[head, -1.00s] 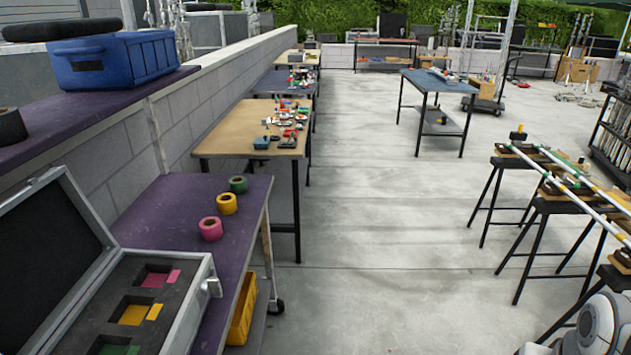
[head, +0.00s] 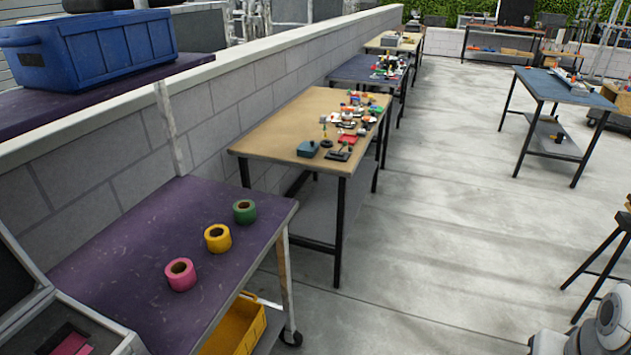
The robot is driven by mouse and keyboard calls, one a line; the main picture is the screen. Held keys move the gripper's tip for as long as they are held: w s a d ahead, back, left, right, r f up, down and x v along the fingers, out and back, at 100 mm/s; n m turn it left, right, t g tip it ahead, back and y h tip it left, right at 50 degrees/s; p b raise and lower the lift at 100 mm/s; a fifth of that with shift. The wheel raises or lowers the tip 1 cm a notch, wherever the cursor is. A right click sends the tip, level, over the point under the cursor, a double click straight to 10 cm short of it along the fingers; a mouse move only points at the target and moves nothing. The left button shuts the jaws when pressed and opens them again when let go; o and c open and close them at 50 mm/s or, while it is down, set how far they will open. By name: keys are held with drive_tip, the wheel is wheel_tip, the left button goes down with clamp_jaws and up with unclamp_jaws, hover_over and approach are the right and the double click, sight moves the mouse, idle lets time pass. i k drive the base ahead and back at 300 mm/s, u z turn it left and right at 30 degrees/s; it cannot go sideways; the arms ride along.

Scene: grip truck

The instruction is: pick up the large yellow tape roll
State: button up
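The yellow tape roll (head: 218,238) lies on the purple-topped cart (head: 110,255), in a row between a pink tape roll (head: 180,274) and a green tape roll (head: 244,211). Nothing covers the yellow roll. My gripper is not in view. A white rounded part, probably of my arm, shows at the bottom right corner, well away from the cart.
An open case (head: 125,341) with foam inside sits at the cart's near left. A yellow bin (head: 236,328) is on the lower shelf. A blue crate (head: 95,45) stands on the upper shelf. A wooden-topped table (head: 275,128) with small items stands beyond. The floor right of the cart is clear.

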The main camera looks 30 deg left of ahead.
sight(218, 239)
drive_tip(key=u, duration=0.55)
drive_tip(key=i, duration=1.35)
drive_tip(key=u, duration=1.25)
drive_tip(key=i, duration=0.7)
drive_tip(key=u, duration=0.3)
drive_tip(key=k, duration=0.8)
drive_tip(key=u, duration=0.2)
drive_tip(key=i, duration=0.8)
